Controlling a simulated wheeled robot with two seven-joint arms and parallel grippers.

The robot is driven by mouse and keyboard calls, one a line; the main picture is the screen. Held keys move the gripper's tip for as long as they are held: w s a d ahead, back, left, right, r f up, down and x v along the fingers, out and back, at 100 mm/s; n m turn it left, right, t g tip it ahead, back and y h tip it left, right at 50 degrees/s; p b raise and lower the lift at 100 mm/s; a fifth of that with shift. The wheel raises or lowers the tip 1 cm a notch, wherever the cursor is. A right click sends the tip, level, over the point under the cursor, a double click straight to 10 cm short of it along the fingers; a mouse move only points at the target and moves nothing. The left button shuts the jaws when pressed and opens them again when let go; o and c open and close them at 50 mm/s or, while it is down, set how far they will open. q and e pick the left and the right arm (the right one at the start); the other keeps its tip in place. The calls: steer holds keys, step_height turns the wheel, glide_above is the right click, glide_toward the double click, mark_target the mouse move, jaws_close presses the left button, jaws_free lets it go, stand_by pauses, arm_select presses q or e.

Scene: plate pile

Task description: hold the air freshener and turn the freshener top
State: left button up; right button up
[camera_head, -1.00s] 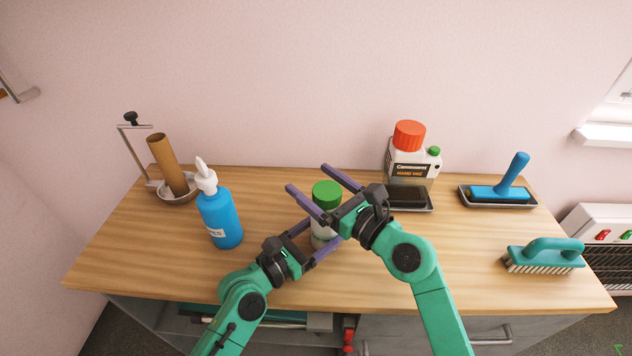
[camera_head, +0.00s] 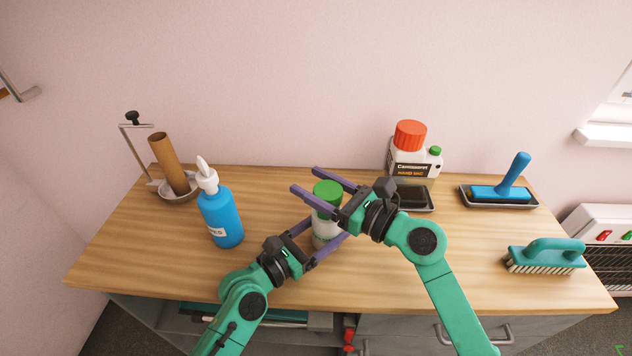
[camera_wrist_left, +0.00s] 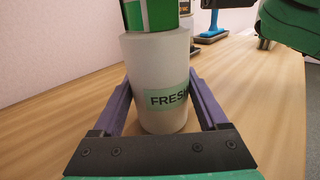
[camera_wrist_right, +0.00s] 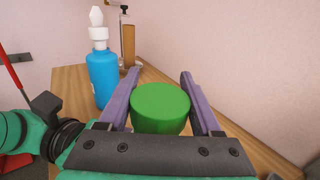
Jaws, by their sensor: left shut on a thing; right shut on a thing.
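The air freshener stands upright on the wooden counter, with a white body (camera_head: 323,236) and a round green top (camera_head: 328,189). My left gripper (camera_head: 329,229) is shut on the white body low down. In the left wrist view its fingers lie on both sides of the body (camera_wrist_left: 158,75), whose green label is partly readable as "FRES". My right gripper (camera_head: 305,179) is shut on the green top, above the left gripper. In the right wrist view the top (camera_wrist_right: 160,108) sits between the two fingers. The right gripper's fingers and hand partly hide the freshener in the head view.
A blue pump bottle (camera_head: 220,217) stands left of the freshener, with a cardboard tube (camera_head: 168,165) on a holder behind it. A white bottle with a red cap (camera_head: 410,135), a blue-handled tool (camera_head: 514,175) and a teal brush (camera_head: 546,254) are to the right.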

steer(key=n+g+y, duration=0.1)
steer(key=n+g, duration=0.1)
steer(key=g, duration=0.2)
steer(key=s+n+g+y, duration=0.1)
steer(key=n+g+y, duration=0.1)
steer(key=n+g, duration=0.1)
steer(key=shift+s+a+g, duration=0.1)
steer(key=shift+a+g, duration=0.1)
steer(key=shift+g, duration=0.2)
steer(key=shift+s+n+g, duration=0.2)
steer(key=shift+n+g, duration=0.6)
steer(key=shift+g, duration=0.35)
steer(key=shift+s+n+g, duration=0.2)
steer(key=shift+n+g, duration=0.6)
steer(key=shift+g, duration=0.4)
steer(key=shift+s+n+g, duration=0.2)
steer(key=shift+n+g, duration=0.6)
steer(key=shift+g, duration=0.35)
steer(key=o, duration=1.4)
steer(key=shift+d, duration=0.1)
steer(key=v, duration=1.2)
steer(key=shift+w, duration=0.15)
